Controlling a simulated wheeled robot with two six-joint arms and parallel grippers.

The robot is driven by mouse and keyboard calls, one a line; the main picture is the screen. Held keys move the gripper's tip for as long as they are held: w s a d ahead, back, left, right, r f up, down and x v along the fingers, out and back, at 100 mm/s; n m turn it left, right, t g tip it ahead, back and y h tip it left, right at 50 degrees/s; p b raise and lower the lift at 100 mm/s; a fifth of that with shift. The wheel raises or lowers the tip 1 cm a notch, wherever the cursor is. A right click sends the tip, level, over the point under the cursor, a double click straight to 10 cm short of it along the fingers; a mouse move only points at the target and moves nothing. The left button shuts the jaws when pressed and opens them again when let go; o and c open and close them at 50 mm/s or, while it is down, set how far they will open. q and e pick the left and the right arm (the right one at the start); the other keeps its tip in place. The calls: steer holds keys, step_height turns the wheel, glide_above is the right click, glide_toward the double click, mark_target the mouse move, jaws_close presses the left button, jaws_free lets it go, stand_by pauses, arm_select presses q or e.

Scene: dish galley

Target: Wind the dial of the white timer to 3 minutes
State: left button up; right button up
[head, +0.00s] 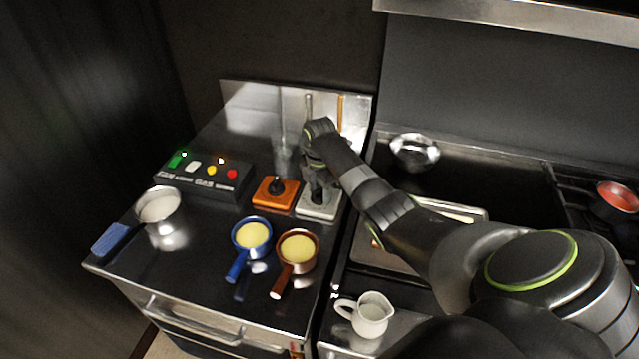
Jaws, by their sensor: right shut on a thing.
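The white timer (318,208) is a pale square box at the back right of the steel counter, right of an orange timer (275,194) with a black dial. My right gripper (318,188) points down onto the white timer from above. It is shut on the timer's dial, which the fingers mostly hide. The dial's setting cannot be read. My left gripper is not in the view.
A control box with coloured buttons (205,180) stands at the left. A steel pan (159,206), a blue pan (251,236) and a brown pan (297,249) sit in front. A clear glass (285,155) stands behind. A white jug (370,315) is at the front right.

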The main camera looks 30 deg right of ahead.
steer(key=shift+r+m+p, duration=0.15)
steer(key=shift+m+p, duration=0.85)
steer(key=shift+m, duration=0.8)
steer(key=o, duration=1)
step_height(320, 180, up, 10)
steer(key=shift+w+f+b, duration=0.1)
steer(key=shift+b, duration=1)
step_height(320, 180, up, 6)
steer(key=p, duration=0.2)
glide_above(319, 190)
steer(key=shift+d+r+p, duration=0.1)
steer(key=shift+r+p, duration=0.6)
steer(key=shift+r, duration=0.05)
